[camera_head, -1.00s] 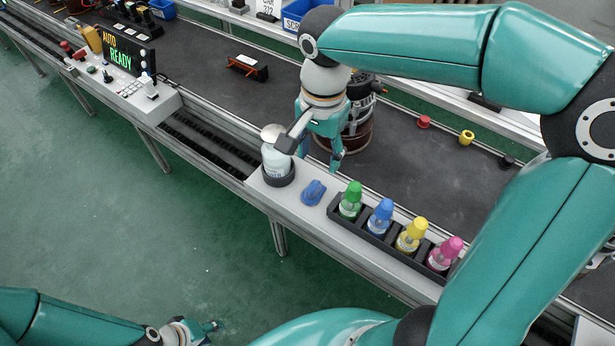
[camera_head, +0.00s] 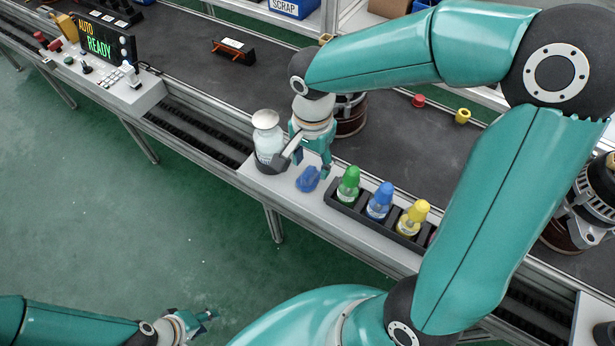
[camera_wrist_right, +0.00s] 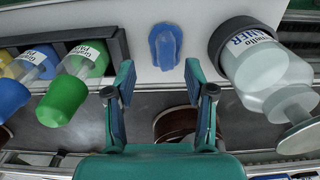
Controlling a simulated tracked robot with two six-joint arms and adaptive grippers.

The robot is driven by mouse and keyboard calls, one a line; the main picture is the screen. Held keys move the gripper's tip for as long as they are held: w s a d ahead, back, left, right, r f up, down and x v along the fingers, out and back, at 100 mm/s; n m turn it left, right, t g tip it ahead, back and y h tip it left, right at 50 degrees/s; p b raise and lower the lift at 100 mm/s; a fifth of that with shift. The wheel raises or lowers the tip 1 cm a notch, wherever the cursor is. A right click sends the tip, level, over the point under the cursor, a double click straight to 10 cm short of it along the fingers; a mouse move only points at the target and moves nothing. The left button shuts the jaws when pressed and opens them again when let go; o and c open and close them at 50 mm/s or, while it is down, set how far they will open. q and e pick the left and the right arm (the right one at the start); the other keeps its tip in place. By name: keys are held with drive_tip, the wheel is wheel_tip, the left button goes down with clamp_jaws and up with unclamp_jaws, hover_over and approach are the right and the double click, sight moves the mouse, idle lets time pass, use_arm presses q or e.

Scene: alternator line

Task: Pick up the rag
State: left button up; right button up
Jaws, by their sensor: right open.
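The rag (camera_head: 308,179) is a small blue folded cloth on the light grey shelf at the conveyor's near edge. It lies between the cleaner bottle (camera_head: 268,138) and the green-capped bottle (camera_head: 347,186). My right gripper (camera_head: 311,160) is open and empty, pointing down just behind the rag in the head view. In the right wrist view the rag (camera_wrist_right: 165,46) shows beyond the gap between the open fingers (camera_wrist_right: 160,80), with no contact visible. My left gripper (camera_head: 207,316) is low at the bottom left, over the floor, far from the rag; its jaws are too small to read.
The cleaner bottle (camera_wrist_right: 262,62) stands in a dark round holder close to one finger. A dark rack (camera_head: 378,222) of colour-capped bottles is on the other side. A control panel (camera_head: 110,60) reading READY is at the far left. An alternator (camera_head: 350,115) stands behind my right gripper.

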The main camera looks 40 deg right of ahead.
sight(309, 172)
drive_tip(key=f, duration=0.5)
drive_tip(key=shift+w, duration=0.3)
drive_tip(key=shift+c, duration=0.3)
clamp_jaws()
